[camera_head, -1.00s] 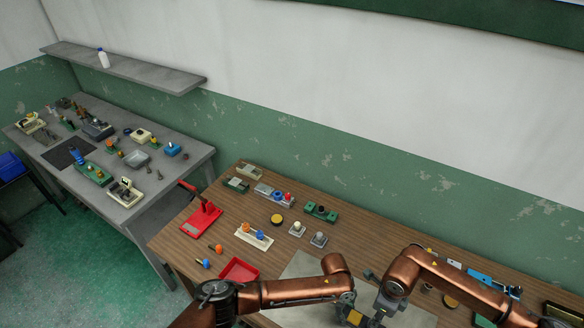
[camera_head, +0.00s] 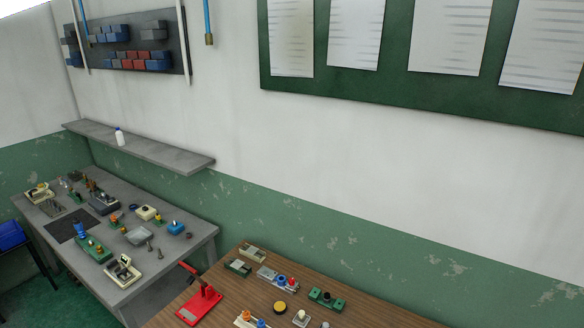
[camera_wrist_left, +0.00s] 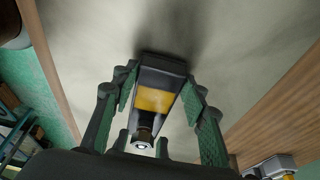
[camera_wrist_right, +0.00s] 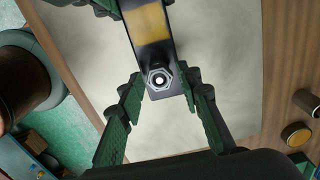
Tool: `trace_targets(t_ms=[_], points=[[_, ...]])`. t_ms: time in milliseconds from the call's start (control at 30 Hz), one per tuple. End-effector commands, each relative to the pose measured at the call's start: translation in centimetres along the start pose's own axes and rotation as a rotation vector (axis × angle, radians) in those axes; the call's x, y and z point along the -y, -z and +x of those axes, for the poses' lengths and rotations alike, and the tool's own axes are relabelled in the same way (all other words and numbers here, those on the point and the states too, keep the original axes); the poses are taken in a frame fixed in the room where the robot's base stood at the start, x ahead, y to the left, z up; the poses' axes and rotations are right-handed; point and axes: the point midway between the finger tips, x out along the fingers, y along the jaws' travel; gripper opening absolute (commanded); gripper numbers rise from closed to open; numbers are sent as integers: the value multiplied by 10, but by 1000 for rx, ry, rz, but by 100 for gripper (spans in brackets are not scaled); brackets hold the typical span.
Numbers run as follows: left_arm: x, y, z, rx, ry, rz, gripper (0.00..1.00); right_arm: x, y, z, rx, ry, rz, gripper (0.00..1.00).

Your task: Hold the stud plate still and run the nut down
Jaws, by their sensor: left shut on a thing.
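The stud plate is a dark flat plate with a yellow patch, seen in the left wrist view (camera_wrist_left: 174,75) and the right wrist view (camera_wrist_right: 168,52). My left gripper (camera_wrist_left: 162,88) is shut on the stud plate, a finger along each long side. A metal hex nut with a bright round centre (camera_wrist_right: 158,79) sits at the plate's near end in the right wrist view. My right gripper (camera_wrist_right: 165,84) is open, its fingers apart on either side of the nut. How far the nut is down the stud cannot be told. The head view shows neither gripper.
A pale mat (camera_wrist_right: 225,45) lies under the plate on the wooden bench (camera_head: 366,309). Several small parts and a red fixture (camera_head: 201,304) stand on the bench. A grey table (camera_head: 174,261) with more fixtures is at the left.

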Motion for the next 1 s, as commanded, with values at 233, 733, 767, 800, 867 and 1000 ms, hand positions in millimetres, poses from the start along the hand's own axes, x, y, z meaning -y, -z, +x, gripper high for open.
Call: trace_targets(t_ms=[233, 733, 767, 800, 867, 1000], points=[[0, 1, 0, -1, 1, 1, 11, 0, 0, 0, 0, 0, 0, 13], [0, 1, 0, -1, 0, 1, 11, 0, 0, 0, 1, 0, 287, 0], [0, 1, 0, -1, 0, 1, 11, 0, 0, 0, 2, 0, 323, 0], [0, 1, 0, -1, 0, 1, 11, 0, 0, 0, 1, 0, 365, 0], [0, 1, 0, -1, 0, 1, 11, 0, 0, 0, 1, 0, 410, 0], [0, 1, 0, -1, 0, 1, 11, 0, 0, 0, 0, 0, 445, 0]])
